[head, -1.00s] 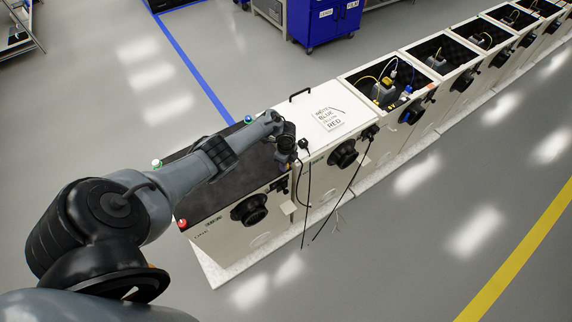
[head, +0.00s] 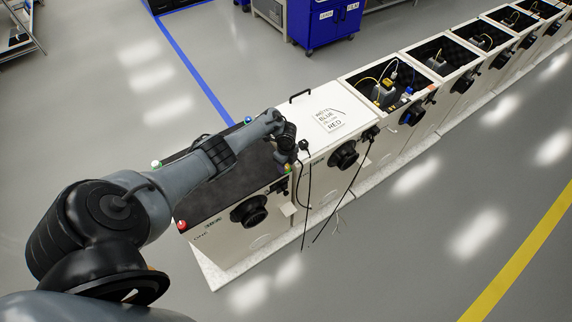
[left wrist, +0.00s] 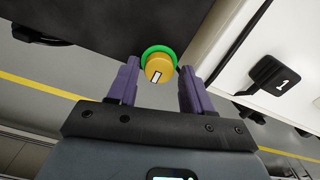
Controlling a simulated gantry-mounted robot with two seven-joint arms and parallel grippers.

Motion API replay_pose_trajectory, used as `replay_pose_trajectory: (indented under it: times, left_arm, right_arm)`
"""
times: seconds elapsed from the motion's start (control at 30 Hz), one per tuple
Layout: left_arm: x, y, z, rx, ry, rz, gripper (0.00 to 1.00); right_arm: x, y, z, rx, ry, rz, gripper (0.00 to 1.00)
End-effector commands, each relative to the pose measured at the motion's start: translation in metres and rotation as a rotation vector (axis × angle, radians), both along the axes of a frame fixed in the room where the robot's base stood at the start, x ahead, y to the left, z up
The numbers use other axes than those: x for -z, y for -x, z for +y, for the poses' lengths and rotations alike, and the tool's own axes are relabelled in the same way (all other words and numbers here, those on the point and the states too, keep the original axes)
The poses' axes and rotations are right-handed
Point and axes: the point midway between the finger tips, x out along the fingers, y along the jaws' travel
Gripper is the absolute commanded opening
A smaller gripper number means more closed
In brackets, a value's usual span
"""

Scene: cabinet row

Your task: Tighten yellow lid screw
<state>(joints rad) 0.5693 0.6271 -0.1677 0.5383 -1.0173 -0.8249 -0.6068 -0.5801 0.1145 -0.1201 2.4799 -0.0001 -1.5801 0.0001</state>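The yellow lid screw (left wrist: 160,70) is a round knob with a white mark and a green ring around its base, at a corner of the dark lid. My left gripper (left wrist: 159,64) has its two purple fingers apart on either side of the knob, with visible gaps. In the head view, my left gripper (head: 286,157) is over the right corner of the dark lid (head: 225,175) and hides most of the yellow screw. The white screw (head: 156,163), blue screw (head: 248,119) and red screw (head: 182,224) are at the other corners. My right gripper is not in view.
A white-topped cabinet (head: 325,115) with a handle adjoins on the right. Black cables (head: 305,200) hang at its front close to my gripper. Open cabinets (head: 390,85) continue to the right. A blue cart (head: 325,22) stands behind. The floor in front is clear.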

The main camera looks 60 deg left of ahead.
Motion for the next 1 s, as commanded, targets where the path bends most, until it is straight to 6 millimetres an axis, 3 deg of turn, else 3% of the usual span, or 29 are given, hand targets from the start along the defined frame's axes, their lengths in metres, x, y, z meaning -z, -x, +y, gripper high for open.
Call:
replay_pose_trajectory:
  times: [0.47,1.0]
  left_arm:
    - [-0.008,0.0,0.0,-0.001,0.0,0.0,0.58]
    - [-0.091,0.0,0.0,0.0,-0.001,-0.001,0.58]
  right_arm:
    - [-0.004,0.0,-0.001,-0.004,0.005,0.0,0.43]
    - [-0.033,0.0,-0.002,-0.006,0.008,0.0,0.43]
